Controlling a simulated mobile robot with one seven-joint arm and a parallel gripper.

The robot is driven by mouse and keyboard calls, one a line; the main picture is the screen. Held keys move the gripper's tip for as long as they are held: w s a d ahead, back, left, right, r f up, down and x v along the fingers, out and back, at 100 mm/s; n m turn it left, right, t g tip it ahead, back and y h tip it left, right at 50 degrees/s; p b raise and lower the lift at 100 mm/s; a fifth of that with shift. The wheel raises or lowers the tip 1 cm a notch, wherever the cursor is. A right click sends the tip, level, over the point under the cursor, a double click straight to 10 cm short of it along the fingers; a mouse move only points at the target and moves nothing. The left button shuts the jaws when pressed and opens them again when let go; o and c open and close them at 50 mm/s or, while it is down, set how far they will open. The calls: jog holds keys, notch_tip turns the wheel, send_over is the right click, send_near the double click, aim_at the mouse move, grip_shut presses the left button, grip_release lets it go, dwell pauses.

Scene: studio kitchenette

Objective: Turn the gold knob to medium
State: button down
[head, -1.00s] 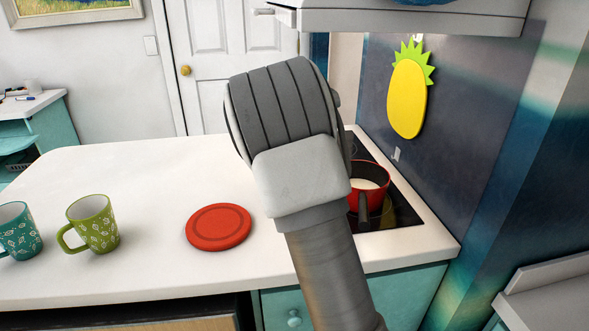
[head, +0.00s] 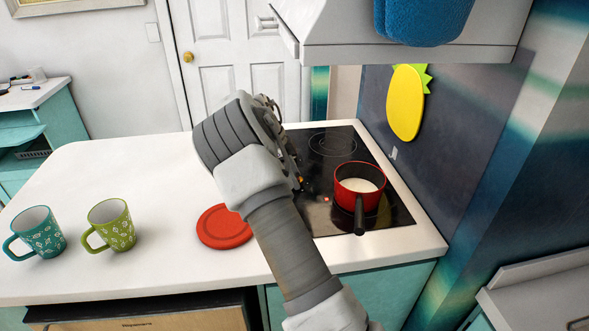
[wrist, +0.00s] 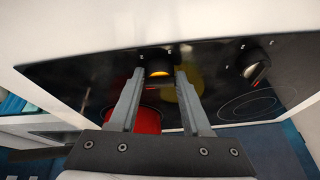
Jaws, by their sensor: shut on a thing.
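In the wrist view the gold knob (wrist: 159,70) sits at the edge of the black glass hob, showing as a gold band with a dark top. My gripper (wrist: 159,75) has a fingertip on each side of it and is shut on it. White marks stand around the knob, but its setting is too small to read. In the head view my own wrist hides the knob and the fingertips. The black hob (head: 330,222) lies on the white counter.
A red pot (head: 358,184) with white contents stands on the hob, handle towards me; a small red light glows beside it. A second, dark knob (wrist: 257,71) is on the hob. A red disc (head: 222,228) and two mugs, teal (head: 40,236) and green (head: 112,226), stand left. A hood (head: 330,30) overhangs.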

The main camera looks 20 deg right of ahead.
jog(key=m+g+p, duration=0.1)
jog(key=m, duration=0.1)
jog(key=m+p, duration=0.1)
jog(key=m, duration=0.1)
jog(key=shift+w+d+m+g+y+p, duration=0.1)
jog(key=shift+d+m+g+y+p, duration=0.05)
jog(key=shift+m+g+y+p, duration=0.2)
jog(key=shift+w+f+m+g+y+p, duration=0.1)
jog(key=shift+m+g+y+p, duration=0.3)
jog(key=shift+m, duration=0.9)
jog(key=shift+f+m+g+y+p, duration=0.1)
jog(key=shift+m+g+y+p, duration=0.3)
jog(key=shift+m, duration=0.85)
jog(key=c, duration=0.7)
grip_release()
jog(key=shift+r, duration=0.1)
